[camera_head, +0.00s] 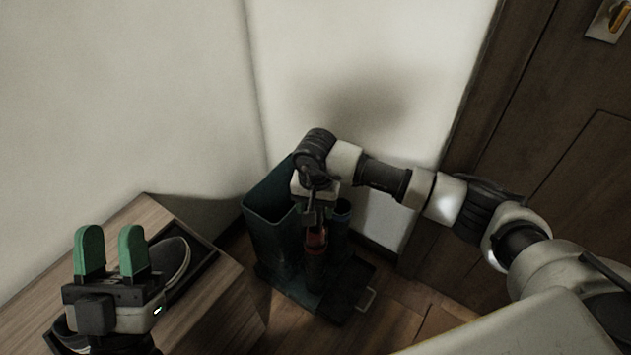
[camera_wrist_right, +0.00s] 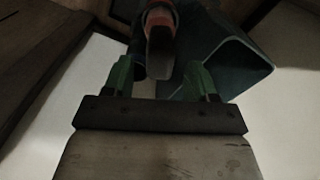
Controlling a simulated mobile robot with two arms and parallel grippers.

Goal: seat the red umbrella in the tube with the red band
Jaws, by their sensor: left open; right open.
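My right gripper (camera_head: 312,214) points down over the stand and is open. In the right wrist view its two green fingers (camera_wrist_right: 158,76) are apart, with nothing gripped between them. Just beyond them is a tube with a red band (camera_wrist_right: 160,17), and a dark grey-brown piece (camera_wrist_right: 160,58), perhaps the umbrella's handle, sticks out of it toward me. In the head view a red part (camera_head: 316,239), likely the red umbrella, shows at the mouth of the tube (camera_head: 315,269). How deep it sits is hidden. My left gripper (camera_head: 111,254) is open and empty, fingers up, far left.
A wide dark teal bin (camera_head: 268,222) stands left of the tube, and another dark tube (camera_head: 342,214) behind it right. A dark tray (camera_head: 345,296) lies at their foot. A wooden bench (camera_head: 215,300) holding dark shoes (camera_head: 172,262) is left. Walls and a door (camera_head: 545,130) close in behind.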

